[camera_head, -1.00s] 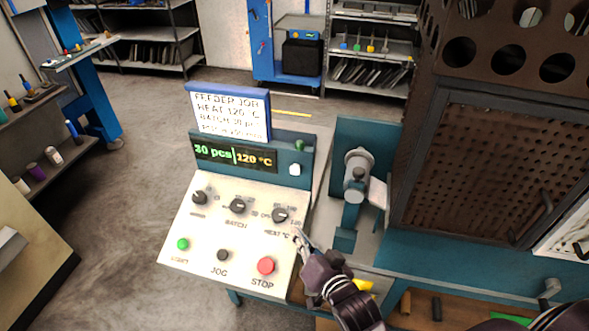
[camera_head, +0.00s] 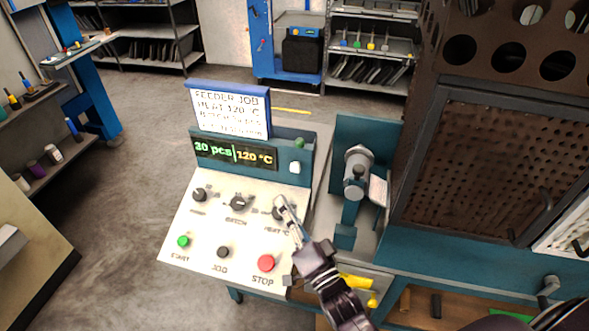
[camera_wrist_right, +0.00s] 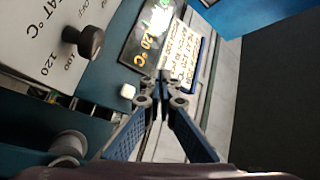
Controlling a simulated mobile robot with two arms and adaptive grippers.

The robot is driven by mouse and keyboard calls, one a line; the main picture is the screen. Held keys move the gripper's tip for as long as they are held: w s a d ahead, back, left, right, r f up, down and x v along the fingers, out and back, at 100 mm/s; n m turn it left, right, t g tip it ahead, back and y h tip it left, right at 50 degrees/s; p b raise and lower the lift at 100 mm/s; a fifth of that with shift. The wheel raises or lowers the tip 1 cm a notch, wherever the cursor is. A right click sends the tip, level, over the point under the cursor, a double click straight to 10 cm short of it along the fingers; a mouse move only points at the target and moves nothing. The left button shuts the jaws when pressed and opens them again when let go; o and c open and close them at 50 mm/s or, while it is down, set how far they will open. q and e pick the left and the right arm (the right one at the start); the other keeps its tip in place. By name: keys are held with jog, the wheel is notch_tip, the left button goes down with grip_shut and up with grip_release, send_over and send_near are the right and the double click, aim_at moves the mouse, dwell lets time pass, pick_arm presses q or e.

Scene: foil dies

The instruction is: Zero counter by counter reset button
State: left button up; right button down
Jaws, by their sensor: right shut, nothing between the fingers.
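The control panel (camera_head: 180,222) has a display (camera_head: 235,154) reading "30 pcs | 120 °C". A small white button (camera_head: 295,168) sits right of the display; no label on it is readable. It also shows in the right wrist view (camera_wrist_right: 128,91), just left of my fingertips. My right gripper (camera_head: 283,204) is shut and empty, in front of the HEAT knob and partly hiding it in the head view. In the right wrist view its fingertips (camera_wrist_right: 160,82) are together and appear apart from the button. My left gripper is not in view.
The panel also has a BATCH knob (camera_head: 238,203), a green START button (camera_head: 183,241), a black JOG button (camera_head: 223,252) and a red STOP button (camera_head: 266,263). A job sign (camera_head: 228,111) stands above the display. A grey machine part (camera_head: 357,170) stands to the right.

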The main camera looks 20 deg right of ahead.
aim_at(296, 167)
jog(key=w+d+b, duration=0.2)
jog(key=w+d, duration=0.2)
jog(key=w, duration=0.3)
jog(key=shift+d, duration=0.4)
jog(key=shift+w+d, duration=0.1)
jog(key=shift+w, duration=0.1)
dwell(1.0)
jog(key=shift+w+d, duration=0.15)
jog(key=shift+w, duration=0.05)
jog(key=shift+w+d, duration=0.3)
jog(key=shift+w, duration=0.15)
dwell(0.9)
dwell(0.3)
jog(key=shift+s+a+p, duration=0.3)
jog(key=shift+s+a, duration=0.25)
jog(key=shift+s, duration=0.3)
